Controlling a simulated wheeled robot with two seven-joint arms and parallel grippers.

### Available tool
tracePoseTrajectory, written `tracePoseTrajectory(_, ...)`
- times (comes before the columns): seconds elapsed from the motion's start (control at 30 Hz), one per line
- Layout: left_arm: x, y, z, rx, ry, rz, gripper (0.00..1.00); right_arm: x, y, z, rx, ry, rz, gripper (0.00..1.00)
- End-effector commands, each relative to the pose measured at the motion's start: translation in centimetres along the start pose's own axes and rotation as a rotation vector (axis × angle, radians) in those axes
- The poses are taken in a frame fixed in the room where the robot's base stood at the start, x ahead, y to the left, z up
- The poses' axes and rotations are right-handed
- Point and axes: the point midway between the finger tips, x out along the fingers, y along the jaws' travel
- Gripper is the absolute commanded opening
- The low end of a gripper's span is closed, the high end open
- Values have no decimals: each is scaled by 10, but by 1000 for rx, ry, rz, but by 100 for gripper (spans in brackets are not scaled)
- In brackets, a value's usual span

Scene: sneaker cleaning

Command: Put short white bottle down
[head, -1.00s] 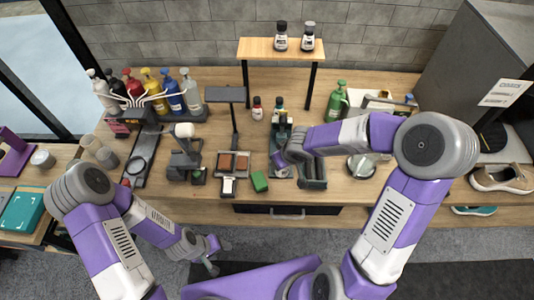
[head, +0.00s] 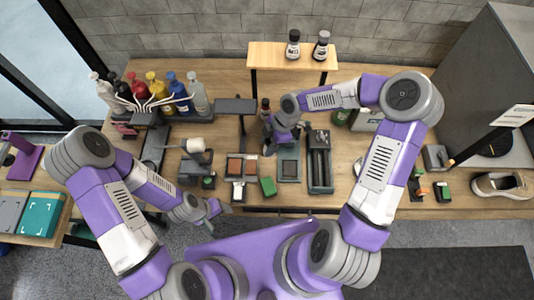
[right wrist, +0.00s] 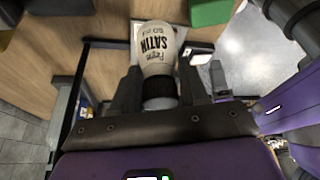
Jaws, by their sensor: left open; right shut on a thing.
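The short white bottle (right wrist: 158,45), with a black cap and a "SATIN" label, sits between the fingers of my right gripper (right wrist: 160,88) in the right wrist view. In the head view my right gripper (head: 270,148) is over the bench, just left of the dark tray, and hides the bottle. I cannot tell whether the bottle touches the bench. My left gripper (head: 216,207) is open and empty in front of the bench's front edge.
A raised wooden shelf (head: 292,56) with two dark-capped bottles stands behind. A small dark-capped bottle (head: 265,104) is close behind my right gripper. A dark tray (head: 289,170), a green block (head: 268,186) and a brown-padded holder (head: 241,167) are nearby. Coloured spray bottles (head: 155,88) stand back left.

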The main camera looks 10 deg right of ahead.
Motion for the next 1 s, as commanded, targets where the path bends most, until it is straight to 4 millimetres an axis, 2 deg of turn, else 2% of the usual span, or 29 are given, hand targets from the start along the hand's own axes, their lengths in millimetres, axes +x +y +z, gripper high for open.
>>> tracePoseTrajectory(0.13,-2,1,0,0,-1,0,60,9,-1,1,-40,0,-20,12)
tracePoseTrajectory(0.4,0,0,0,0,-1,0,60,52,-1,19,-43,0,-20,12)
tracePoseTrajectory(0.57,0,0,0,0,-1,0,60,62,0,24,-43,-2,-18,12)
tracePoseTrajectory(0.8,0,0,0,0,-1,0,60,91,0,35,-41,-1,-19,12)
tracePoseTrajectory(1.0,0,0,0,0,-1,0,60,92,0,36,-42,-2,-16,12)
